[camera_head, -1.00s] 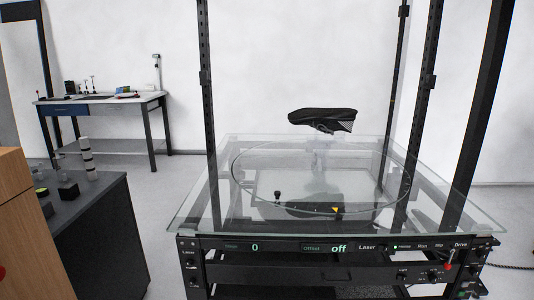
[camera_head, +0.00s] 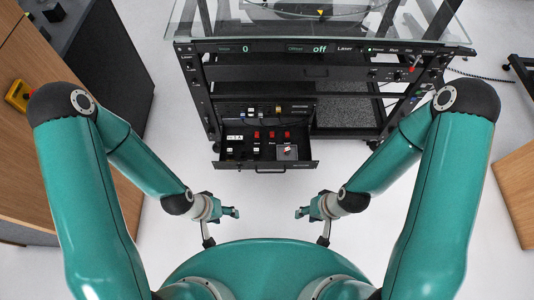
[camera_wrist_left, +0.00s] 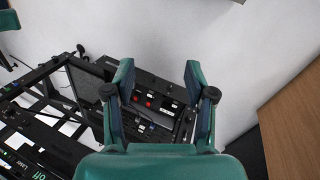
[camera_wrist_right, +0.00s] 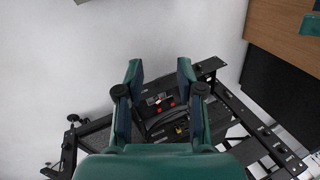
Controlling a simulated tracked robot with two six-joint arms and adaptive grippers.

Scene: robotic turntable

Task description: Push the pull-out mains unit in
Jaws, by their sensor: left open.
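The pull-out mains unit (camera_head: 266,156) sticks out of the lower front of the black turntable rack like an open drawer. It has red switches and sockets on top and a handle (camera_head: 270,171) on its front panel. My left gripper (camera_head: 238,212) is open and empty in front of the unit, lower left of it and apart from it. My right gripper (camera_head: 299,212) is open and empty, lower right of the unit and apart from it. The unit also shows between the fingers in the left wrist view (camera_wrist_left: 155,103) and in the right wrist view (camera_wrist_right: 160,101).
The rack's control panel (camera_head: 300,47) and glass top (camera_head: 440,28) are above the unit. A dark cabinet (camera_head: 125,85) and wooden furniture (camera_head: 25,160) stand at the left. A wooden panel (camera_head: 517,190) is at the right. The floor between my grippers and the unit is clear.

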